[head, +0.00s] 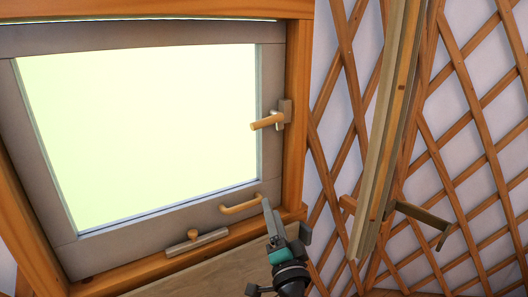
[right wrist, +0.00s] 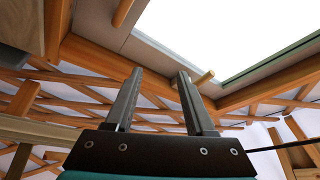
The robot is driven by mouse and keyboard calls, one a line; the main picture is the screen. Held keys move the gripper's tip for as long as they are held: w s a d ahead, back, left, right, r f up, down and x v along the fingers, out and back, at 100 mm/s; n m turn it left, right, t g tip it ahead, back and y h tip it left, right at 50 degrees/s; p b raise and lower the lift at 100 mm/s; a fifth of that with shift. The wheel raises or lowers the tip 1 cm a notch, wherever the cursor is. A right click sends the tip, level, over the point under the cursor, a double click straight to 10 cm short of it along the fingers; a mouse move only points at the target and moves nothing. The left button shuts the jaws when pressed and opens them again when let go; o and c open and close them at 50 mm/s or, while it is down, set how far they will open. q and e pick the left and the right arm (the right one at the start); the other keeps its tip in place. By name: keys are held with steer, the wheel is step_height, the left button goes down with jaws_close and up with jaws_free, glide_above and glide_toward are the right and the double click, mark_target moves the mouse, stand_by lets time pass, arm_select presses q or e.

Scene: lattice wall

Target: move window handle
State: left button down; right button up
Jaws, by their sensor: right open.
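The window (head: 140,130) has a grey frame and a bright pane. A handle with a wooden grip and a grey metal plate (head: 268,122) sits on the right side of its frame. A bow-shaped wooden pull (head: 240,207) is on the lower rail. My right gripper (head: 268,207) is just right of this pull and below the side handle. In the right wrist view its two fingers (right wrist: 158,75) are apart with nothing held between them. A wooden piece (right wrist: 206,77) shows beside the right finger; I cannot tell if they touch. My left gripper is not in view.
A grey bar with a wooden knob (head: 197,240) lies along the bottom of the window. An orange wooden post (head: 298,100) stands right of the window. Further right are a wooden lattice wall (head: 470,100) and an upright plank edge (head: 385,130) with a dark lever (head: 422,215).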

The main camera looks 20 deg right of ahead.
mark_target(265, 125)
step_height(265, 125, up, 14)
steer(key=s+m+h+p, duration=0.1)
steer(key=s+m+p, duration=0.15)
steer(key=m, duration=0.35)
steer(key=x, duration=1.5)
steer(key=shift+w+a+f+p, duration=0.2)
steer(key=shift+a+f+p, duration=0.05)
steer(key=shift+f+p, duration=0.1)
jaws_close()
steer(key=shift+g, duration=0.3)
